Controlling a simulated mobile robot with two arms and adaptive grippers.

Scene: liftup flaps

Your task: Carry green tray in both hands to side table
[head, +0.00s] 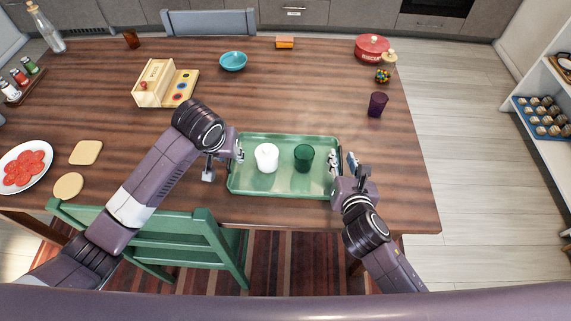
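The green tray (285,187) lies on the near part of the wooden table in the head view. A white cup (266,157) and a dark green cup (303,157) stand upright in it, side by side. My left gripper (224,163) is at the tray's left end, its fingers spread apart, one by the inner side of the rim and one outside. My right gripper (345,163) is at the tray's right end, its fingers also apart around the rim area. Whether the fingers touch the rim is hard to tell. No side table is identifiable.
A green chair (165,240) stands at the near edge, below my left arm. A purple cup (377,104), red pot (371,48), teal bowl (233,61) and wooden box (153,83) stand farther back. Open floor (460,130) lies right of the table, before a shelf (548,95).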

